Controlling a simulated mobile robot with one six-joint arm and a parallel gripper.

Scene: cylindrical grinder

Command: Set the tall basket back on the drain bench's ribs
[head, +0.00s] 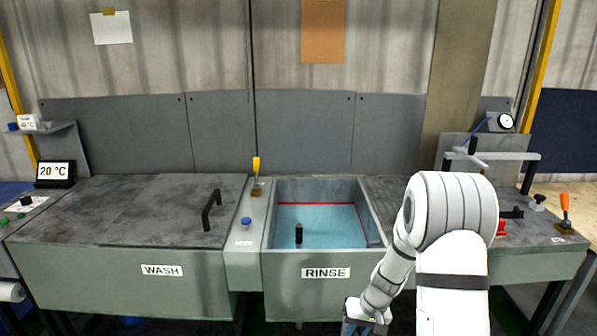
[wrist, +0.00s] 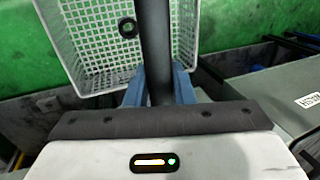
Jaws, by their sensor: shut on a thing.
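A white lattice basket (wrist: 90,45) fills the upper middle of the wrist view, with a thick dark upright handle (wrist: 155,35) in front of it. My gripper (wrist: 158,88) has its blue fingers closed on either side of this handle. The basket hangs over a green floor. In the head view my gripper (head: 365,326) is at the bottom edge, in front of the rinse tank; the basket is out of that picture.
The rinse tank (head: 325,296) holds blue water, with a small black post (head: 298,234) standing in it. The closed wash lid (head: 120,210) has a black handle.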

